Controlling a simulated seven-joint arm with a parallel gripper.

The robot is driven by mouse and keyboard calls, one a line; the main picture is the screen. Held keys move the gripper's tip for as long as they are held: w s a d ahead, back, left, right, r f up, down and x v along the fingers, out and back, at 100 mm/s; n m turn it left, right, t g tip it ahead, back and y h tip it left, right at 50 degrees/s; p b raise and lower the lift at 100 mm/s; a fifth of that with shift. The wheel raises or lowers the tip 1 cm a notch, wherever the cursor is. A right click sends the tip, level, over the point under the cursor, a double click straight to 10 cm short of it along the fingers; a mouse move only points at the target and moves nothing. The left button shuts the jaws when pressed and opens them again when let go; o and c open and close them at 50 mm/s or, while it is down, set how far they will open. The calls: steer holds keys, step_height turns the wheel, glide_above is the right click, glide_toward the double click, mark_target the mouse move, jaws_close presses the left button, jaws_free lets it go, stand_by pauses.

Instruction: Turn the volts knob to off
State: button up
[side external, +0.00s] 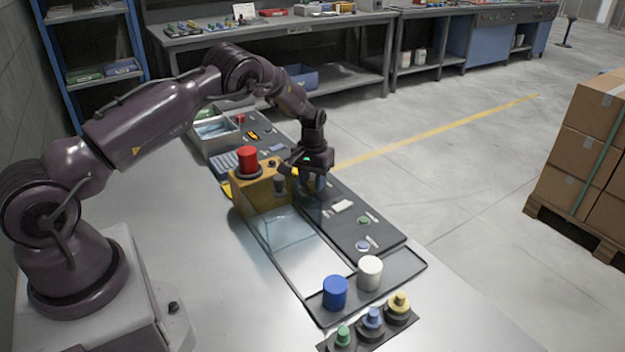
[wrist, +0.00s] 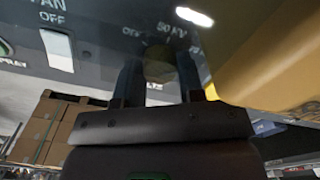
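A round, dim yellowish knob (wrist: 159,66) shows in the wrist view below the labels "OFF" and "50 kV" on a dark panel (wrist: 95,35). I take it as the volts knob; its pointer direction is too dark to read. My gripper (wrist: 158,78) has one finger on each side of the knob, and I cannot tell whether they touch it. In the side view my gripper (side external: 307,182) points down at the dark panel (side external: 335,210), just right of the yellow box (side external: 248,200). The arm hides the knob there.
The yellow box bears a red button (side external: 248,160), close beside my gripper. A clear hood (side external: 285,235) stands in front. A white fan switch (wrist: 57,50) is left of the knob in the wrist view. Blue (side external: 335,293) and white (side external: 369,272) cylinders stand on the near tray.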

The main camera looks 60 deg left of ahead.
steer(key=c, duration=0.4)
steer(key=n, duration=1.1)
steer(key=shift+n, duration=0.4)
steer(key=n, duration=1.2)
steer(key=shift+d, duration=0.1)
